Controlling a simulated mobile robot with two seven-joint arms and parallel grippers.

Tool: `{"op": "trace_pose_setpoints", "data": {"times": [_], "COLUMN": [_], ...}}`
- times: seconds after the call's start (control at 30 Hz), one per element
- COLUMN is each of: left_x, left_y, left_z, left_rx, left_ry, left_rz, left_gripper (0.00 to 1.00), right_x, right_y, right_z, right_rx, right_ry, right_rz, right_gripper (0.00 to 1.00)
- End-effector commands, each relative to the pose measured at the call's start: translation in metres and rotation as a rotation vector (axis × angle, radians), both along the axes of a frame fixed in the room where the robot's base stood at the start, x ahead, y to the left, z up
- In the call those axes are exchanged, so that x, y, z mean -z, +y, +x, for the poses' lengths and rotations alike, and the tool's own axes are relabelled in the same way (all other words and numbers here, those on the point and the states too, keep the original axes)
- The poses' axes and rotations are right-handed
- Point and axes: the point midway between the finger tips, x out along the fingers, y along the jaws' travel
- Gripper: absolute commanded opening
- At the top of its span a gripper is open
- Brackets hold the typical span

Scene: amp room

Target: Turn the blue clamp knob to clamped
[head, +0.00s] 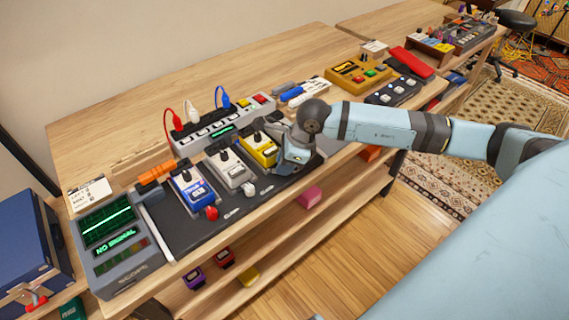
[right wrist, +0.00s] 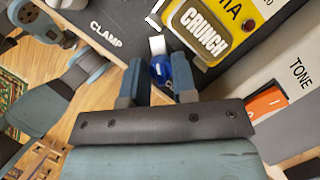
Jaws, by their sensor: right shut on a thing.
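The blue clamp knob (right wrist: 160,72) sits between the two fingers of my right gripper (right wrist: 158,80) in the right wrist view. The fingers are shut on its sides. A white piece (right wrist: 157,45) shows just beyond the knob. The printed word CLAMP (right wrist: 106,34) is on the dark board to its left. In the head view my right gripper (head: 294,153) is low at the board's right end, beside the yellow pedal (head: 259,150), and hides the blue knob. My left gripper is not in view.
The dark pedal board (head: 228,228) also bears a blue pedal (head: 193,190), a grey pedal (head: 230,170), a red knob (head: 211,213) and a white knob (head: 248,189). A power strip (head: 215,128) with plugged cables stands behind. The bench top behind is mostly clear.

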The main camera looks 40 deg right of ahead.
Motion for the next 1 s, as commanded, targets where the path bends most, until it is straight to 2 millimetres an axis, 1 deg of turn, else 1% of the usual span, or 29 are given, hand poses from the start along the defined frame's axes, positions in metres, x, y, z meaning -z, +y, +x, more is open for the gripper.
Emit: {"op": "trace_pose_setpoints", "data": {"times": [0.1, 0.37, 0.6, 0.8, 1.0], "left_x": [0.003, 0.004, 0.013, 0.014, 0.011], "left_y": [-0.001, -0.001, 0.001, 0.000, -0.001], "left_z": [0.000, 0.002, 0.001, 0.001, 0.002], "left_rx": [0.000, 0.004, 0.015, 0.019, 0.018], "left_ry": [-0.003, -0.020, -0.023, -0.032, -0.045], "left_rz": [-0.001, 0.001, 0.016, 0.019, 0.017], "left_gripper": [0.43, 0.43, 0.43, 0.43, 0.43], "right_x": [0.001, 0.001, 0.001, 0.001, 0.000], "right_y": [0.000, 0.002, 0.002, 0.002, 0.003], "right_z": [0.000, -0.001, -0.001, -0.001, -0.001], "right_rx": [0.108, 0.355, 0.571, 0.717, 0.817], "right_ry": [-0.002, -0.002, -0.001, -0.001, 0.000], "right_rz": [0.000, 0.001, 0.002, 0.001, 0.001], "right_gripper": [0.02, 0.02, 0.02, 0.02, 0.02]}}
